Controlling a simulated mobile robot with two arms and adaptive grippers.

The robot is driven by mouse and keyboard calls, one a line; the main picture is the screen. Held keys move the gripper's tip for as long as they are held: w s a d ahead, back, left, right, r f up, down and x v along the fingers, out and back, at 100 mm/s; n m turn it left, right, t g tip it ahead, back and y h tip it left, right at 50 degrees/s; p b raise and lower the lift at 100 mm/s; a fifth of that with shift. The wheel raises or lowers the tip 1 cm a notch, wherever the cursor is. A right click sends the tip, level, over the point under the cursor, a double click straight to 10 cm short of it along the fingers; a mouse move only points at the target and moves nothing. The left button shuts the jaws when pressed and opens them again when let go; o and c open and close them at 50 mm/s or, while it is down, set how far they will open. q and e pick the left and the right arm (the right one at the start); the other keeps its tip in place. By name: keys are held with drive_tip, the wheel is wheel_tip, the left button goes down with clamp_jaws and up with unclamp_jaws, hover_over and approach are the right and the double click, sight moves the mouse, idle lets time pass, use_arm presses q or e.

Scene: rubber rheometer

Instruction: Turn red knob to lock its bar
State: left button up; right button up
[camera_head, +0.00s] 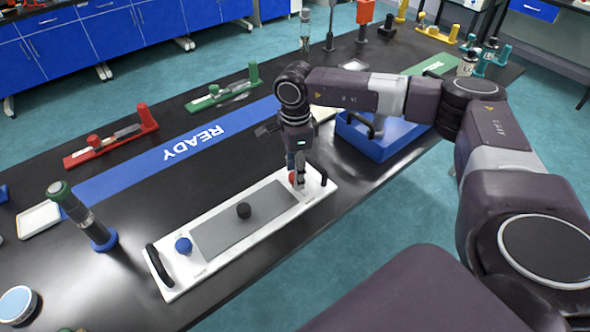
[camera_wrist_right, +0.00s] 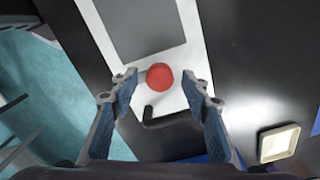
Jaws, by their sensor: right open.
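The red knob (camera_wrist_right: 160,77) sits near one end of a white board (camera_head: 214,275) with a grey plate (camera_head: 222,232). In the head view the red knob (camera_head: 293,177) is partly hidden by my right gripper (camera_head: 298,182). In the wrist view my right gripper (camera_wrist_right: 161,97) is open, its fingers on either side of the knob with a gap to each. A bar for this knob is not clear to see. A blue knob (camera_head: 183,245) is at the board's other end, a black knob (camera_head: 244,210) in the middle. My left gripper is not in view.
Black handles (camera_head: 158,264) stand at both ends of the board. A blue bin (camera_head: 373,146) stands to its right, a green-topped tool (camera_head: 86,215) to its left. Red (camera_head: 110,139) and green (camera_head: 222,96) racks lie behind a blue READY strip (camera_head: 150,165).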

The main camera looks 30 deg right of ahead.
drive_tip(key=c, duration=1.2)
drive_tip(key=shift+o, duration=0.2)
